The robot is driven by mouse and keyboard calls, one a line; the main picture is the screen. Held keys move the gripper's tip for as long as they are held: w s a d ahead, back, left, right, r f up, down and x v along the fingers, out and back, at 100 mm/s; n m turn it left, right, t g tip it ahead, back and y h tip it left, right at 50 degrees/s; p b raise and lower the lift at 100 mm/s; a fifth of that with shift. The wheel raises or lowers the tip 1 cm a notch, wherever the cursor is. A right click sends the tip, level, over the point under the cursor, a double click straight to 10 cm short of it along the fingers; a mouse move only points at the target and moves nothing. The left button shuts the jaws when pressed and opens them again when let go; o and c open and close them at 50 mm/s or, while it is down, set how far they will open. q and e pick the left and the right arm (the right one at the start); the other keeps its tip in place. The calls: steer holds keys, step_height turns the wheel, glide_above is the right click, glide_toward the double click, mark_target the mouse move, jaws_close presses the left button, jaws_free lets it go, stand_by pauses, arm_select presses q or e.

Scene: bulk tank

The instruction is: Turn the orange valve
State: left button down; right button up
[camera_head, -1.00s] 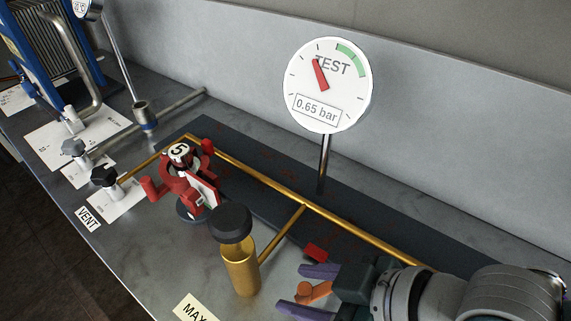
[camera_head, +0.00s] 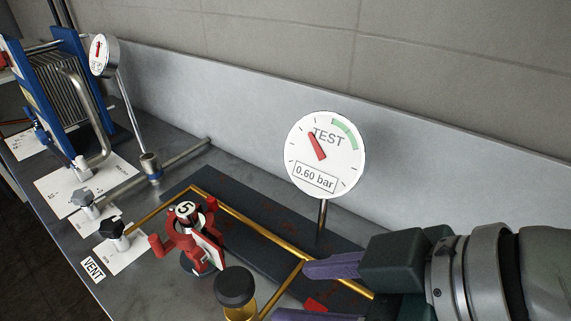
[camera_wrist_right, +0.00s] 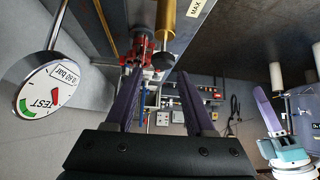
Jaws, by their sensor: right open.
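No orange valve shows in either view now; the bench below my right gripper is cut off by the bottom edge of the head view. My right gripper (camera_head: 290,292) comes in from the right, with purple fingers apart and nothing seen between them. In the head view it is over the bench, right of the black-capped brass cylinder. In the right wrist view the gripper (camera_wrist_right: 160,85) also shows open and empty. The round TEST gauge (camera_head: 345,163) stands behind it and reads 0.60 bar.
A brass cylinder with a black cap (camera_head: 235,286) is close to my right fingers. The wall runs behind.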

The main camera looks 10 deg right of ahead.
steer(key=shift+r, duration=2)
